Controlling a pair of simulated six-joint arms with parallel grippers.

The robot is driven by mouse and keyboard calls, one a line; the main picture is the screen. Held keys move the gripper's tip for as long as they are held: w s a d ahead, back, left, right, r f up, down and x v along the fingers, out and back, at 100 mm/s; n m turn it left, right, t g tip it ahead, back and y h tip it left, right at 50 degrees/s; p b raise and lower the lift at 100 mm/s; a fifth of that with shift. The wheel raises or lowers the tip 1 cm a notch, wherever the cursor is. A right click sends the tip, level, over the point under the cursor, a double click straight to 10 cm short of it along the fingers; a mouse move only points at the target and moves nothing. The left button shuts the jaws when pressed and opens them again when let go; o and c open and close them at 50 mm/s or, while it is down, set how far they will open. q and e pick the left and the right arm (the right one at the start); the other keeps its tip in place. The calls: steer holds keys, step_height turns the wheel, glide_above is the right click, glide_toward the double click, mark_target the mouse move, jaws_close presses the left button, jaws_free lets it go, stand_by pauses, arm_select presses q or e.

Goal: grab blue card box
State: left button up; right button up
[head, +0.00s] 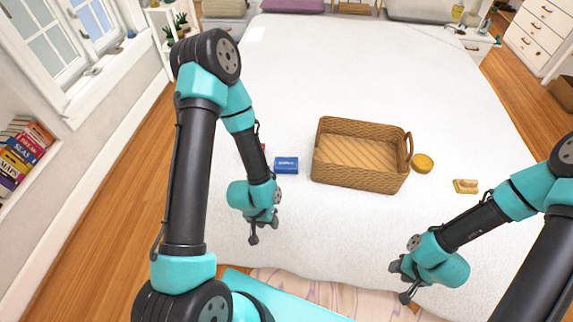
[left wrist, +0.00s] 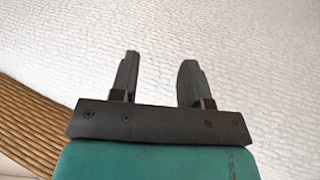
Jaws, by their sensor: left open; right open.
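A small blue card box (head: 286,165) lies flat on the white bed surface, just left of the basket in the head view. My left gripper (head: 256,234) is open and empty, nearer to me than the box and a little to its left, apart from it. In the left wrist view my open left gripper (left wrist: 157,80) shows bare white bedding between and beyond its fingers. My right gripper (head: 399,282) is at the front edge of the bed, right of the middle, and holds nothing that I can see.
A wicker basket (head: 357,181) with raised handles stands mid-bed. A round yellow item (head: 422,163) and a small tan item (head: 466,186) lie to its right. A red item (head: 262,147) is mostly hidden behind my left arm.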

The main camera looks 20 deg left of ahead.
arm_select(q)
steer(key=o, duration=1)
steer(key=shift+o, duration=0.2)
